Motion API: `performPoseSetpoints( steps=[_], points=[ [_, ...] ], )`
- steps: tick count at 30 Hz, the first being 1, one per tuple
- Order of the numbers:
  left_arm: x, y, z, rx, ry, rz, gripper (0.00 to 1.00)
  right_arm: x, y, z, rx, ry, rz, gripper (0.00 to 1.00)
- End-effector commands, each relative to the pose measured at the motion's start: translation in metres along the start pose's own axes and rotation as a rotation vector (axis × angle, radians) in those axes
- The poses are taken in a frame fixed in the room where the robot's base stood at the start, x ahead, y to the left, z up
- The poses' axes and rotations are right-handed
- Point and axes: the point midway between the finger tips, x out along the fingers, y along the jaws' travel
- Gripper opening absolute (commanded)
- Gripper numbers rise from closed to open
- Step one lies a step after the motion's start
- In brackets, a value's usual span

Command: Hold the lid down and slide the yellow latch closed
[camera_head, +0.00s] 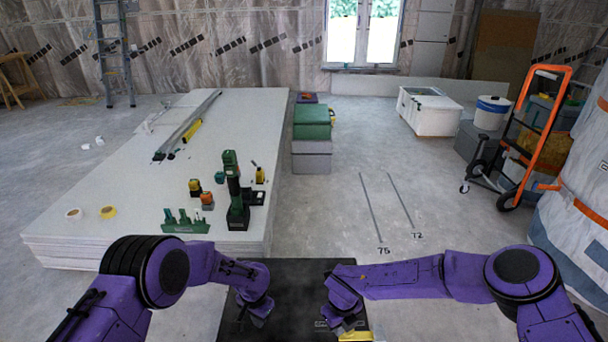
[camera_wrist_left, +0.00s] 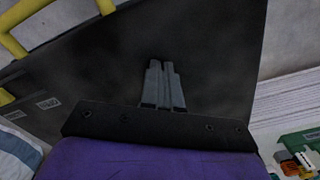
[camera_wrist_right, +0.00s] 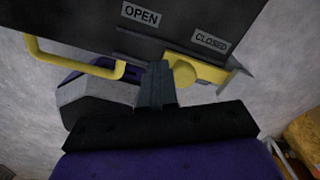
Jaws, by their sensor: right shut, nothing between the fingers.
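The dark lid (camera_head: 295,280) lies flat at the bottom centre of the head view and fills much of the left wrist view (camera_wrist_left: 215,70). My left gripper (camera_wrist_left: 162,68) has its fingers together over the lid; contact is unclear. The yellow latch (camera_wrist_right: 210,71) with its round knob (camera_wrist_right: 183,73) runs along the edge in the right wrist view, below the OPEN label (camera_wrist_right: 141,14) and CLOSED label (camera_wrist_right: 209,40). The knob is between the labels, nearer CLOSED. My right gripper (camera_wrist_right: 154,70) is shut and empty, just left of the knob; touching is unclear.
A yellow handle (camera_wrist_right: 75,62) sticks out left of the latch. A stack of white panels (camera_head: 130,200) with tools and a dark green drill (camera_head: 236,200) stands beyond and left. Green and grey boxes (camera_head: 312,122) stand behind.

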Motion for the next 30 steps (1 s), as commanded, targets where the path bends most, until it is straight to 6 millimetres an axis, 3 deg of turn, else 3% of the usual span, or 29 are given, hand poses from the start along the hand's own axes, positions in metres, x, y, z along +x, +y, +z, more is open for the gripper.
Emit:
performPoseSetpoints(
  steps=[11,30],
  points=[
    [0.003,0.001,0.002,0.0,-0.003,0.002,0.0,0.001,0.001,0.001,0.0,0.0,0.0,0.0],
    [0.003,0.002,0.002,0.0,-0.004,0.003,0.0,0.0,0.03,0.018,0.0,0.0,0.0,0.0]
  ],
)
